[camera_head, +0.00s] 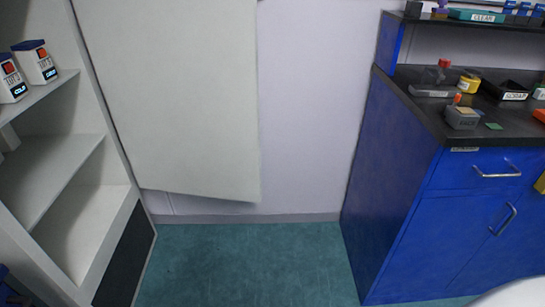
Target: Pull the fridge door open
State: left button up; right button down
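The fridge (112,200) is the white cabinet at the left, with its front open and white shelves showing inside. Its door (185,95) is a pale panel standing wide open to the right of the shelves, in front of the back wall. No gripper touches the visible part of the door. The door's top is cut off by the picture edge, and no handle shows. Neither gripper can be made out. A small dark blue part shows at the lower left corner, too cut off to identify.
Two labelled white boxes with dark lids (38,63) stand on the upper fridge shelf. A blue cabinet (440,215) with a black worktop (420,105) stands at the right, carrying small containers and a grey block. The green floor (250,262) between is clear.

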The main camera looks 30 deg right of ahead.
aim_at(178, 79)
jog(key=z, duration=0.4)
jog(key=i, duration=0.95)
jog(key=u, duration=0.5)
